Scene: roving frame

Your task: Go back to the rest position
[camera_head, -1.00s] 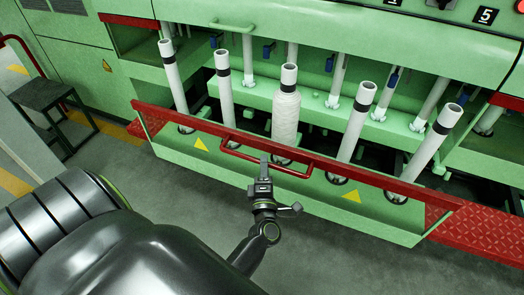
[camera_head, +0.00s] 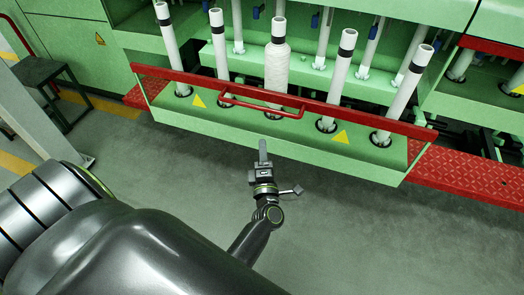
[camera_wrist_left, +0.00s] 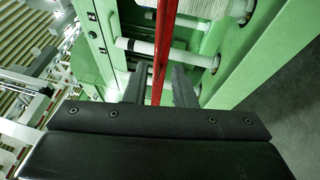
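My left gripper (camera_head: 263,148) is in front of the green machine drawer (camera_head: 300,150), over the grey floor. Its fingertips are a short way short of the red handle (camera_head: 262,107) and look clear of it. In the left wrist view the two fingers of my left gripper (camera_wrist_left: 158,88) stand apart with nothing held between them. The red bar (camera_wrist_left: 165,40) passes beyond the gap. My right gripper is not in view.
Several upright white tubes with black bands stand in the drawer, and the middle one carries a wound bobbin (camera_head: 277,65). A red checkered step (camera_head: 470,185) lies at right. A dark stool (camera_head: 45,90) stands at left. Floor in front is clear.

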